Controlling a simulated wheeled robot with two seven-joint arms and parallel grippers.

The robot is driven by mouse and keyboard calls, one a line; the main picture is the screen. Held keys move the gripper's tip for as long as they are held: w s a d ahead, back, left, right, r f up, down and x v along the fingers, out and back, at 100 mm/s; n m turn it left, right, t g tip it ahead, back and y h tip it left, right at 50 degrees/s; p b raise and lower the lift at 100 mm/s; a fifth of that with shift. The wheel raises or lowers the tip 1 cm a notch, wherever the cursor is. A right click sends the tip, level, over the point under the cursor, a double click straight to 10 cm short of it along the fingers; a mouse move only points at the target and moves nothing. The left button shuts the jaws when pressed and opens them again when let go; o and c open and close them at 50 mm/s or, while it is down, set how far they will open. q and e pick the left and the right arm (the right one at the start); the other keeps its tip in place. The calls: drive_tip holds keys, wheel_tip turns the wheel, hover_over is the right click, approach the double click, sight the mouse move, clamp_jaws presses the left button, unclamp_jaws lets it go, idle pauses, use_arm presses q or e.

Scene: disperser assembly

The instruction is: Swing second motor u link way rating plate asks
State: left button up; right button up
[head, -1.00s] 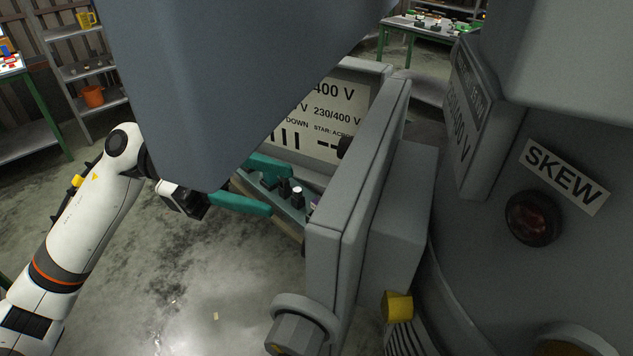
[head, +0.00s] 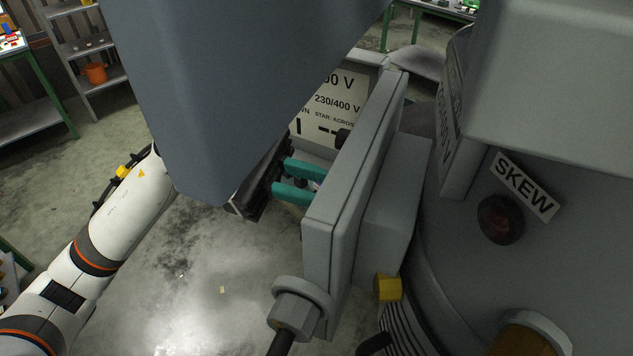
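The grey motor terminal box (head: 345,190) stands open on the side of the motor body (head: 530,265). Inside it is a white label (head: 335,105) with "230/400 V", "STAR: ACROS" and link bars, partly cut off. A plate on the motor (head: 447,115) also shows volt lettering, steeply angled. My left gripper (head: 305,183) reaches into the box from the left, its two teal fingers level and a small gap apart. Their tips are hidden behind the box wall, so I cannot see a link or whether one is held. My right gripper is not in view.
A large blue-grey body (head: 250,80) hangs over the box and hides part of it. A cable gland (head: 295,312) and a yellow plug (head: 388,288) stick out below. Shelves (head: 80,50) stand behind.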

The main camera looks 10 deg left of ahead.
use_arm(q)
clamp_jaws()
drive_tip(key=shift+s, duration=0.1)
idle(0.3)
drive_tip(key=shift+n, duration=0.3)
drive_tip(key=shift+s+a+r+n+b, duration=0.1)
drive_tip(key=shift+s+r+n+b, duration=0.3)
drive_tip(key=shift+n, duration=0.65)
drive_tip(key=shift+s+r+n+p, duration=0.1)
drive_tip(key=shift+s+r+n, duration=0.1)
drive_tip(key=shift+r+n, duration=0.65)
drive_tip(key=shift+s+a+r+n+b, duration=0.1)
drive_tip(key=shift+s+r+n+b, duration=0.2)
drive_tip(key=shift+n, duration=1)
